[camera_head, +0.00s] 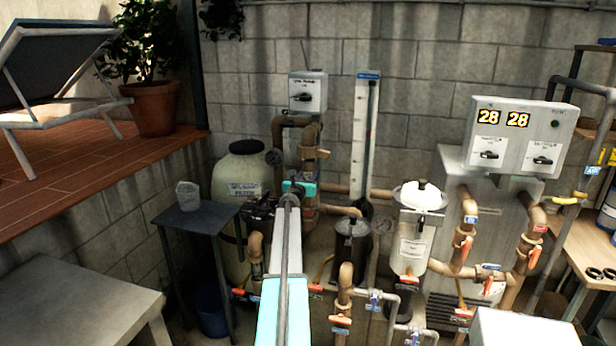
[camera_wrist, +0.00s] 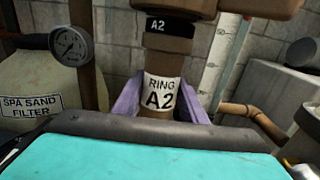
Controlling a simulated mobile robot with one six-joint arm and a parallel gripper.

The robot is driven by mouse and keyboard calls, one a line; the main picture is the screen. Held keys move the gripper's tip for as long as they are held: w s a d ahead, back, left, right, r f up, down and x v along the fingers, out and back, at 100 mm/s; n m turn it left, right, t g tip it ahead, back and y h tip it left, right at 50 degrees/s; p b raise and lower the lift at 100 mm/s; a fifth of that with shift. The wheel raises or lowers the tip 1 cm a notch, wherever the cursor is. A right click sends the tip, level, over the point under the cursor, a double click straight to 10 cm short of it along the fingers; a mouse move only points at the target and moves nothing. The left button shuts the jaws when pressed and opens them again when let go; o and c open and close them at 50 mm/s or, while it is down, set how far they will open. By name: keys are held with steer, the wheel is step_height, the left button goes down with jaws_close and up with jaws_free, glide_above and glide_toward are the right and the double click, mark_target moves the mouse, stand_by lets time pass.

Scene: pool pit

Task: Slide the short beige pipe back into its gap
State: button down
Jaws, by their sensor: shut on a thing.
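In the wrist view, my gripper (camera_wrist: 163,100) has purple fingers on both sides of a brown-beige pipe piece with a white "RING A2" label (camera_wrist: 160,92), and is shut on it. A darker brown collar marked "A2" (camera_wrist: 170,27) sits directly above it, close in line. The piece's lower end is hidden behind my turquoise gripper body. I cannot tell whether this piece is the short beige pipe. In the head view my gripper (camera_head: 300,187) reaches the brown pipework (camera_head: 309,155) below the grey control box; its fingers and the held piece are not clear there. No gap is clearly visible.
The spa sand filter (camera_head: 243,180) stands left of the pipework, with a gauge (camera_wrist: 72,45) close by. A white level gauge (camera_head: 364,130) and a horizontal pipe (camera_wrist: 255,115) lie to the right. A small dark table (camera_head: 180,222) holds a cup. The block wall is behind.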

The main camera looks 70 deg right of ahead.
steer(key=shift+s+d+f, duration=0.15)
steer(key=shift+d+f, duration=0.15)
steer(key=shift+d+f, duration=0.25)
steer(key=c, duration=1.5)
jaws_free()
steer(key=shift+c, duration=0.2)
steer(key=o, duration=0.5)
steer(key=shift+d+f, duration=0.2)
steer(key=shift+o, duration=0.3)
steer(key=shift+a+r, duration=0.15)
steer(key=shift+a, duration=0.2)
